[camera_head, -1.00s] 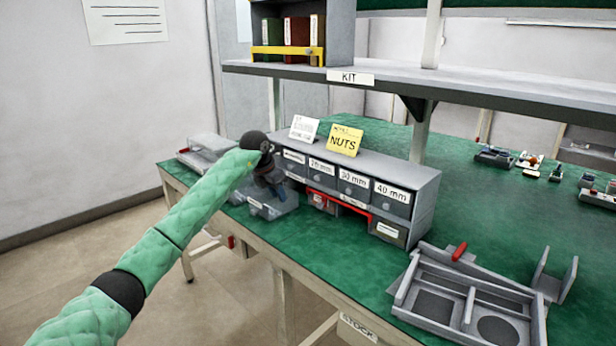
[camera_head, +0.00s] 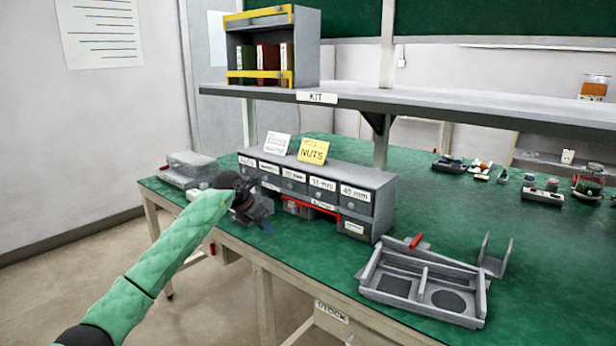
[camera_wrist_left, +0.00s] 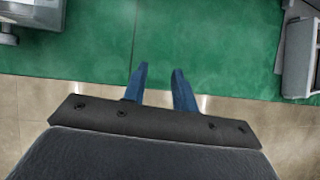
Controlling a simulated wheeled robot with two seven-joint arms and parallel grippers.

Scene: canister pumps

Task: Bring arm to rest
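My left arm in green padding comes in from the left in the head view. Its gripper (camera_head: 264,224) hangs at the front edge of the green workbench (camera_head: 300,245), in front of the left part of the drawer cabinet (camera_head: 377,205). In the left wrist view the two blue fingers (camera_wrist_left: 159,72) stand apart with only bench top and floor between them, so it is open and empty. The wrist and gripper hide part of the cabinet's front and whatever lies behind. My right gripper is not in view.
A grey divided tray (camera_head: 422,284) lies right of the cabinet. Grey containers (camera_head: 190,165) stand at the bench's left end. A shelf (camera_head: 420,107) spans above. Small parts (camera_head: 470,167) lie at the back right. Floor is open at left.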

